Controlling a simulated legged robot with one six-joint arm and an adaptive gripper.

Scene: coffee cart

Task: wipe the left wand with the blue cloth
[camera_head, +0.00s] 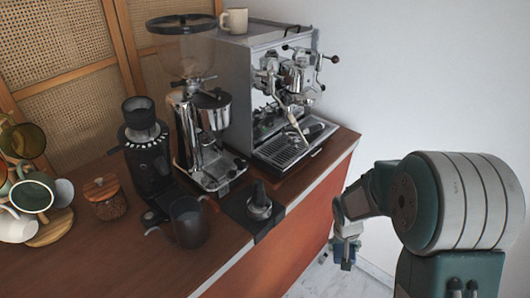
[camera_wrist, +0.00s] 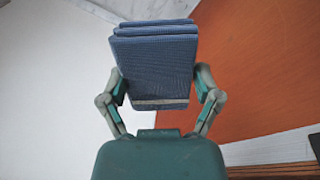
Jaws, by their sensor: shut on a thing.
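The blue cloth (camera_wrist: 155,65) is a folded, layered pad that fills the space between my fingers in the wrist view. My gripper (camera_wrist: 161,88) is shut on it from both sides. In the head view my gripper (camera_head: 346,243) hangs low beside the counter's right side, apart from the espresso machine, with a small bit of blue showing. The espresso machine (camera_head: 235,85) stands at the back right of the counter. A thin wand with a pale tip (camera_head: 297,128) slants down at its front, above the drip tray (camera_head: 290,147). I cannot tell surely which wand is the left one.
A tall grinder (camera_head: 190,110), a black grinder (camera_head: 145,155), a dark pitcher (camera_head: 189,222) and a tamper (camera_head: 259,203) on a black mat stand on the wooden counter (camera_head: 120,260). Mugs (camera_head: 32,195) are at left. The counter's right edge lies between my gripper and the machine.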

